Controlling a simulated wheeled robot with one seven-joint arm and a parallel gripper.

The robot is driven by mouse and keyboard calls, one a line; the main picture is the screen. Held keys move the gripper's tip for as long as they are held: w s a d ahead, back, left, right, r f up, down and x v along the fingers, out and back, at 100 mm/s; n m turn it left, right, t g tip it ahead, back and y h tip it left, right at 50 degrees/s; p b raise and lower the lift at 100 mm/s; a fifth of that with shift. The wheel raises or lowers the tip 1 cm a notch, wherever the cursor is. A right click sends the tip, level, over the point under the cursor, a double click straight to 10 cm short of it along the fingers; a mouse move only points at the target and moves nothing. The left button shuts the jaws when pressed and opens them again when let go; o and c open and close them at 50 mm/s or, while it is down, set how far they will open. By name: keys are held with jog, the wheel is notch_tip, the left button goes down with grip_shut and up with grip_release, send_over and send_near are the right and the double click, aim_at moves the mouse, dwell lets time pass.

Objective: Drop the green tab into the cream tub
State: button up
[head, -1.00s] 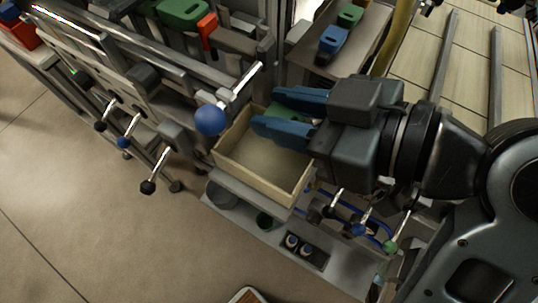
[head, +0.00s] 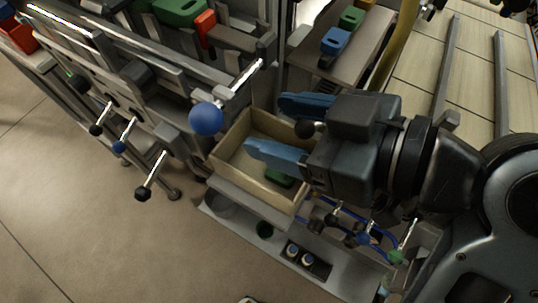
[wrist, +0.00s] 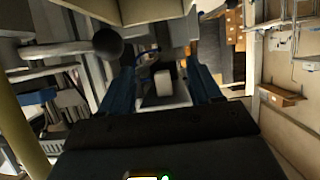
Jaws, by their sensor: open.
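The cream tub (head: 243,181) is an open rectangular box on a grey ledge, in the middle of the head view. The green tab (head: 279,177) lies inside it, low down near the wall at the right, partly hidden under my lower finger. My gripper (head: 266,128) has blue fingers and is over the tub. The fingers are spread apart with nothing between them. In the wrist view the two blue fingers (wrist: 161,92) also stand apart and empty, and I do not see the green tab there.
A blue ball-ended lever (head: 207,119) stands close to the tub's far left corner. Several knobbed levers stick out on the left and below my gripper. A shelf (head: 345,62) behind holds a blue piece (head: 335,41) and a green piece (head: 351,17).

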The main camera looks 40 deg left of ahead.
jog(key=shift+d, duration=0.1)
jog(key=v, duration=0.7)
jog(key=shift+d, duration=0.25)
jog(key=shift+w+r, duration=0.1)
jog(key=shift+r, duration=0.05)
